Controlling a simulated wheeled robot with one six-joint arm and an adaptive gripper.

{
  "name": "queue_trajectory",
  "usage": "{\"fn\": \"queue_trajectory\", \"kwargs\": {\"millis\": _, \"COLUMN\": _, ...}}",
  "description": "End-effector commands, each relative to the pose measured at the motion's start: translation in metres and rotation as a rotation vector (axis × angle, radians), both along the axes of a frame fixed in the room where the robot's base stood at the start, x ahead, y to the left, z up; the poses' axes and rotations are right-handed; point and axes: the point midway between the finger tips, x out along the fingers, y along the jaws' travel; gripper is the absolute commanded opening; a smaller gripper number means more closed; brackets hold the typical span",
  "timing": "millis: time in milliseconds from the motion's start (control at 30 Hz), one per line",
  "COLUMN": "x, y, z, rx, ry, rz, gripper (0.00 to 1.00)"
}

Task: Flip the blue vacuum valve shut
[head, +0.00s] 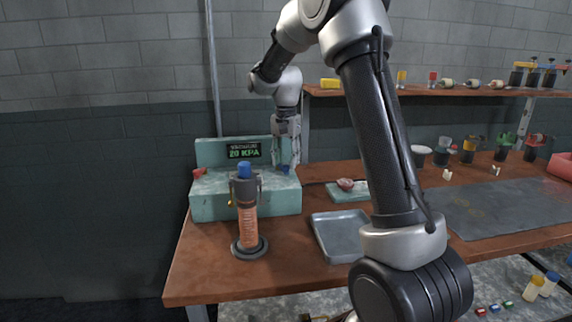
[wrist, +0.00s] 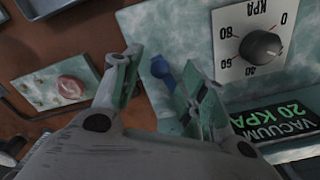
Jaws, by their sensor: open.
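The blue vacuum valve (wrist: 162,69) is a small lever on the pale green vacuum unit (head: 270,204). In the head view the valve (head: 285,169) is a small blue patch at the unit's right end, partly hidden by my gripper (head: 285,160). In the wrist view my gripper (wrist: 160,78) is open, with the blue lever between its fingers, nearer the right one. I see no clear contact. The unit's display (wrist: 275,120) reads VACUUM 20 KPA. A KPA dial with a black knob (wrist: 260,46) sits above the display in the wrist view.
A blue-capped glass cylinder (head: 247,222) stands before the unit; a red handle (head: 199,173) is at the unit's left end. A grey tray (head: 326,243) and a green-white slab (head: 338,196) bearing a pink lump lie to the right. A shelf (head: 430,92) runs behind.

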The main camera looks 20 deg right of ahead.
Motion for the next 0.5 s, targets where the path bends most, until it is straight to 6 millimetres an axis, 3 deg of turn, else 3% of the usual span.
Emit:
{"fn": "queue_trajectory", "kwargs": {"millis": 167, "x": 0.000, "y": 0.000, "z": -0.017, "rx": 0.000, "ry": 0.000, "rz": 0.001, "gripper": 0.43}}
{"fn": "queue_trajectory", "kwargs": {"millis": 433, "x": 0.000, "y": 0.000, "z": -0.019, "rx": 0.000, "ry": 0.000, "rz": 0.001, "gripper": 0.43}}
{"fn": "queue_trajectory", "kwargs": {"millis": 500, "x": 0.000, "y": 0.000, "z": -0.019, "rx": 0.000, "ry": 0.000, "rz": 0.001, "gripper": 0.33}}
